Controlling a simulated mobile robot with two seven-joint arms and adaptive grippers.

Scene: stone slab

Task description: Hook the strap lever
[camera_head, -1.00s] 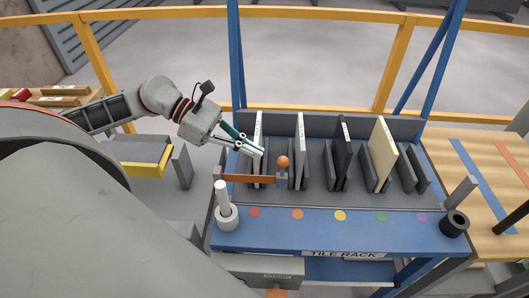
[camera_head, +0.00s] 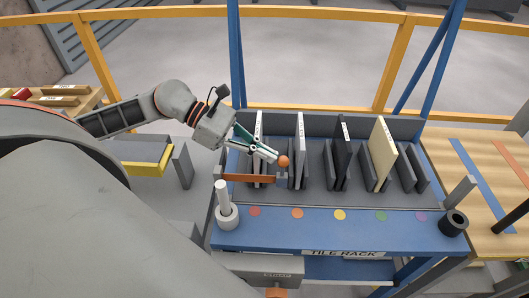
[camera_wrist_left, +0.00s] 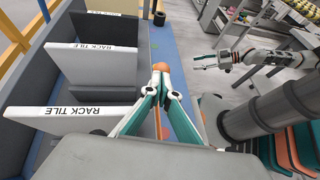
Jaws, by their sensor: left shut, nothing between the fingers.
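The strap lever is an orange bar (camera_head: 246,177) lying across the front of the rack's left end, with an orange ball knob (camera_head: 284,161) on a grey post at its right end. My left gripper (camera_head: 274,156) is shut and empty, its fingertips right beside the knob on its left. In the left wrist view my left gripper (camera_wrist_left: 161,72) overlaps the knob (camera_wrist_left: 159,66); I cannot tell whether they touch. The orange bar (camera_wrist_left: 183,125) runs beneath the fingers there. My right gripper (camera_wrist_left: 208,62) appears small at the right of that view; its jaw state is unclear.
The blue tile rack (camera_head: 330,230) holds upright tiles (camera_head: 382,152) between grey dividers. A white post in a ring (camera_head: 223,200) stands at its front left, a black cup (camera_head: 455,223) at its front right. A wooden table (camera_head: 480,170) adjoins on the right.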

